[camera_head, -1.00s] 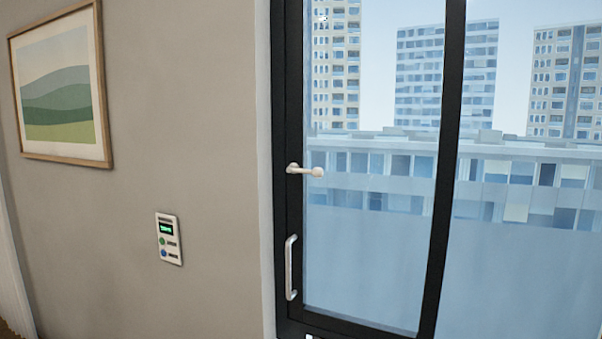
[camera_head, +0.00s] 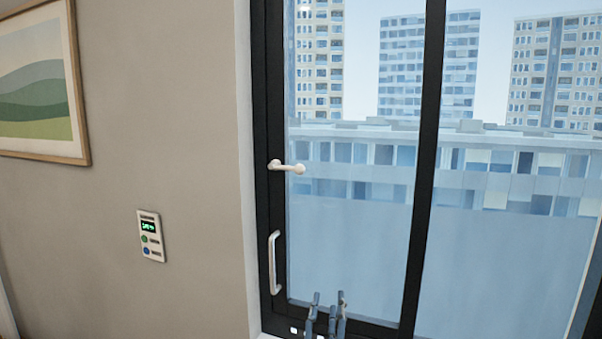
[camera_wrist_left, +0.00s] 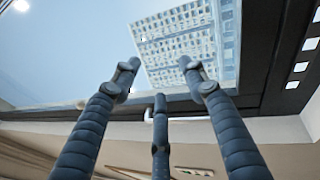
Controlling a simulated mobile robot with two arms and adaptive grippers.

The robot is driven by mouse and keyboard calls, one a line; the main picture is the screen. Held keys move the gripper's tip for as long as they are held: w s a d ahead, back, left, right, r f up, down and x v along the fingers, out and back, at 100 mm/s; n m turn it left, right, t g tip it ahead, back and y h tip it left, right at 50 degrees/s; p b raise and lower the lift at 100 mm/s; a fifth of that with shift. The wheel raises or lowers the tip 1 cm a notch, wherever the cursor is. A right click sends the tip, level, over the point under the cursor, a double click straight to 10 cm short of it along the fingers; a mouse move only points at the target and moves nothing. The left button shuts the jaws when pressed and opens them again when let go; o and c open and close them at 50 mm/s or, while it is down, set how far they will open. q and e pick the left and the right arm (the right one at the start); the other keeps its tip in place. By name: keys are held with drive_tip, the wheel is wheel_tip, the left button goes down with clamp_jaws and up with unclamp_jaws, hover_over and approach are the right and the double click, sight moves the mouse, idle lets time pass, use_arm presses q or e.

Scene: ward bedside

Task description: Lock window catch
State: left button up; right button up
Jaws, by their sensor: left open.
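The window catch (camera_head: 287,167) is a small white lever with a round knob, on the left side of the black window frame (camera_head: 262,120). Its lever lies sideways, pointing right over the glass. A silver pull handle (camera_head: 275,262) stands upright on the frame below it. My left gripper (camera_head: 328,298) shows at the bottom of the head view, well below and right of the catch, with its fingers apart and empty. In the left wrist view my left gripper (camera_wrist_left: 160,75) has its dark ribbed fingers spread with nothing between them. My right gripper is not in view.
A wall panel (camera_head: 151,236) with a green display is on the beige wall left of the window. A framed landscape picture (camera_head: 38,85) hangs further left. A black upright (camera_head: 424,150) divides the glass. The space before the catch is clear.

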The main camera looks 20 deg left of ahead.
use_arm(q)
drive_tip(key=a+r+n+y, duration=0.25)
drive_tip(key=r+n, duration=0.25)
drive_tip(key=r, duration=0.4)
drive_tip(key=a+r+n+y, duration=0.1)
drive_tip(key=r+n+y, duration=0.3)
drive_tip(key=r, duration=0.5)
drive_tip(key=n+g+p, duration=0.1)
drive_tip(key=n, duration=0.8)
approach(300, 172)
drive_tip(key=shift+m, duration=0.3)
drive_tip(key=p+x, duration=0.3)
drive_tip(key=x, duration=0.5)
drive_tip(key=shift+r+p, duration=0.2)
drive_tip(key=shift+p, duration=0.15)
drive_tip(key=shift+w+a, duration=0.2)
drive_tip(key=shift+w, duration=0.2)
clamp_jaws()
